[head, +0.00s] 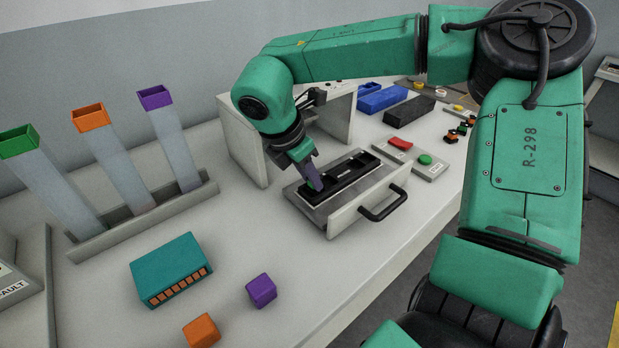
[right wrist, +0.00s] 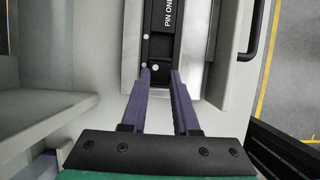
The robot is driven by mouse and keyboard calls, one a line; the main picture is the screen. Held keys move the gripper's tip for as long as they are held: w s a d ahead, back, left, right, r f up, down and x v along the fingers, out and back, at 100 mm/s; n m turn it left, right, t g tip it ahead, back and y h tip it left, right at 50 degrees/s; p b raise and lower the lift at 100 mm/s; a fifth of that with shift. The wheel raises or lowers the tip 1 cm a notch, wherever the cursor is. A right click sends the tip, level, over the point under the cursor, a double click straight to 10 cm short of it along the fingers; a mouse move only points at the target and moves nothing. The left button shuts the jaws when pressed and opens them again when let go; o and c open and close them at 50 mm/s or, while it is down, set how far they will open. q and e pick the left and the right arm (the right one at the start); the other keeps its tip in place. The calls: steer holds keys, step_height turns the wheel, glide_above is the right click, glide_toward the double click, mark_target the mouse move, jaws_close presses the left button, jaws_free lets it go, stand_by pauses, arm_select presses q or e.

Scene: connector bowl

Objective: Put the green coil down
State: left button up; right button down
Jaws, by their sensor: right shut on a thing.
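My right gripper (head: 315,178) reaches down into the open drawer (head: 340,218), over the near left end of its black tray (head: 350,178). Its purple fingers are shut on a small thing. I cannot make out the coil there. My left gripper is not in view.
The drawer has a black handle (head: 384,204). Left stand tubes with green, orange and purple tops (head: 155,97). A teal box (head: 170,268), purple cube (head: 261,290) and orange cube (head: 201,331) lie in front. A red-and-green button panel (head: 416,160) is right of the drawer.

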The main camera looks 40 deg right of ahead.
steer(key=shift+w+f, duration=0.1)
steer(key=shift+f, duration=0.45)
steer(key=shift+f+b, duration=0.15)
steer(key=shift+b, duration=0.2)
steer(key=c, duration=0.7)
jaws_free()
steer(key=shift+o, duration=0.2)
steer(key=shift+r+p, duration=0.2)
steer(key=shift+p, duration=0.1)
steer(key=shift+a+r, duration=0.1)
steer(key=shift+r, duration=0.2)
steer(key=v, duration=1.1)
steer(key=shift+r+b, duration=0.2)
steer(key=shift+b, duration=0.15)
